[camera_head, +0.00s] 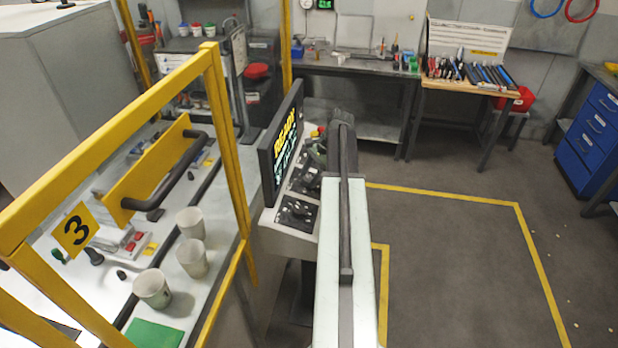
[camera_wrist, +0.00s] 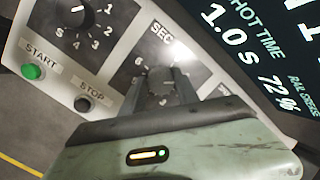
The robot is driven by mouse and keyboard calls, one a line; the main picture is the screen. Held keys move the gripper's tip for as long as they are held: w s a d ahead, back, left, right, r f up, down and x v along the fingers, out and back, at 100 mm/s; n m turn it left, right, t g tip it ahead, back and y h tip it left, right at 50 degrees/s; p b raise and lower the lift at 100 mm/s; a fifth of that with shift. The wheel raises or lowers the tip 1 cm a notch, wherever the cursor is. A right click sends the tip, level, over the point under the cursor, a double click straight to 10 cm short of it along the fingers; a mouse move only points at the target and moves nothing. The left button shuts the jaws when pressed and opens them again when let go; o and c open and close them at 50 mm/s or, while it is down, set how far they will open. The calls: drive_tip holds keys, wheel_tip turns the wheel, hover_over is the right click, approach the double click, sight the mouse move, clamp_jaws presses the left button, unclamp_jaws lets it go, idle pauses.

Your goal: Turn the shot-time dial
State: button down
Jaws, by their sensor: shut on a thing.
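The shot-time dial (camera_wrist: 158,88) is on the tilted control panel, under the label SEC in the wrist view. My gripper (camera_wrist: 162,80) has its two fingers around the dial's knob and is shut on it. The fingers hide most of the knob and part of its number ring, so the pointer is not clear. The screen (camera_wrist: 250,45) beside it shows a shot time of 1.0 s and 72%. In the head view the panel (camera_head: 283,238) stands at centre, and my arm covers its right part and the dial.
Another numbered dial (camera_wrist: 78,18), a green START button (camera_wrist: 32,72) and a dark STOP button (camera_wrist: 82,103) lie left of the held dial. A yellow guard frame (camera_head: 222,130) stands left of the panel. Floor to the right (camera_head: 455,260) is clear.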

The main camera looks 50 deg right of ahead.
drive_tip(key=shift+s+f+n, duration=0.1)
drive_tip(key=shift+s+n, duration=0.05)
drive_tip(key=shift+n, duration=0.25)
drive_tip(key=c, duration=0.9)
unclamp_jaws()
drive_tip(key=p+v, duration=0.7)
drive_tip(key=v, duration=0.1)
drive_tip(key=shift+a, duration=0.1)
